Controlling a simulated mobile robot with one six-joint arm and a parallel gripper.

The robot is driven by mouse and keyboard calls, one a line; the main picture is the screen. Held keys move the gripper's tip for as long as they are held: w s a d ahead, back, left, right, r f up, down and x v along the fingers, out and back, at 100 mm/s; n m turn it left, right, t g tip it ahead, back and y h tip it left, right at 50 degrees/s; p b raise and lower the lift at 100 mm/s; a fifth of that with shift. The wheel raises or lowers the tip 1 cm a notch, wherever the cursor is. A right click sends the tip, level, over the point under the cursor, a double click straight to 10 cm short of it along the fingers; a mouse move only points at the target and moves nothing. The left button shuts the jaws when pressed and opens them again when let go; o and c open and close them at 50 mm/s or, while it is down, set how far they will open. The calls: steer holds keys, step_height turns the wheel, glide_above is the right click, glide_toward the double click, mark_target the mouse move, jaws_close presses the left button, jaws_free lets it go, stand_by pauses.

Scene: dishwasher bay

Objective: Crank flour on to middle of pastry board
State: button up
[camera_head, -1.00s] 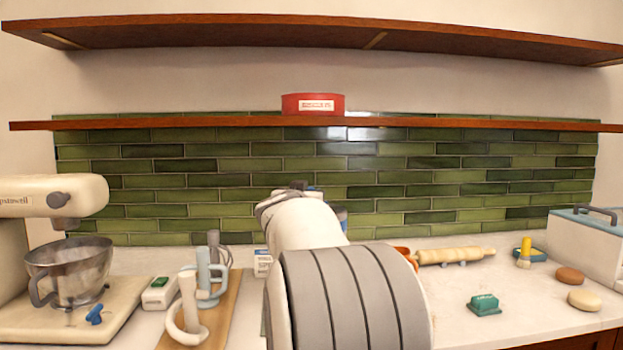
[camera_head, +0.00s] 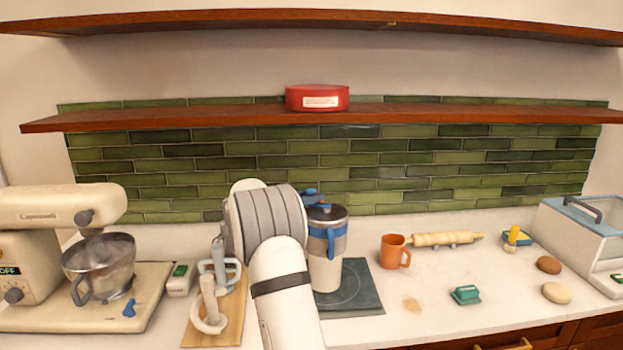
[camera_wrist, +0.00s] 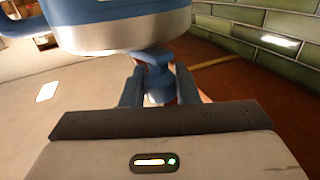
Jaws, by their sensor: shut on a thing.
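The flour sifter (camera_head: 326,268) is a tall pale canister with a grey rim, blue band and blue side handle. It is upright at the back of a dark board (camera_head: 364,300) with a ring marking; I cannot tell whether it touches. No flour shows on the board's visible part. My gripper (camera_wrist: 158,88) is shut on a small blue knob (camera_wrist: 157,65), apparently the sifter's crank, beside the canister's steel rim in the wrist view.
A stand mixer (camera_head: 55,207) and a wooden board (camera_head: 233,318) with pale hooked tools are left. An orange mug (camera_head: 394,252), rolling pin (camera_head: 445,239) and green scraper-like block (camera_head: 466,295) are right. A red tin (camera_head: 318,97) sits on the lower shelf (camera_head: 420,114).

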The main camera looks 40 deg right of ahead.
steer(key=m+g+p, duration=0.1)
steer(key=g+p, duration=0.1)
steer(key=d+m+g+y+p, duration=0.1)
steer(key=g+p, duration=0.1)
steer(key=m+g+y+p, duration=0.1)
steer(key=m+g, duration=0.1)
steer(key=shift+w+d+r+p, duration=0.15)
steer(key=shift+w+d+p, duration=0.15)
steer(key=shift+w+p, duration=0.1)
steer(key=m+g+y+p, duration=0.1)
steer(key=d+m+g+y+p, duration=0.1)
steer(key=g+p, duration=0.1)
steer(key=shift+f+m+y, duration=0.2)
steer(key=shift+m+y, duration=0.1)
steer(key=shift+f+m+g+y+p, duration=0.1)
steer(key=shift+m+g+y+p, duration=0.25)
steer(key=shift+p, duration=0.2)
steer(key=o, duration=0.9)
steer(key=shift+s, duration=0.1)
steer(key=shift+o, duration=0.2)
steer(key=shift+d, duration=0.1)
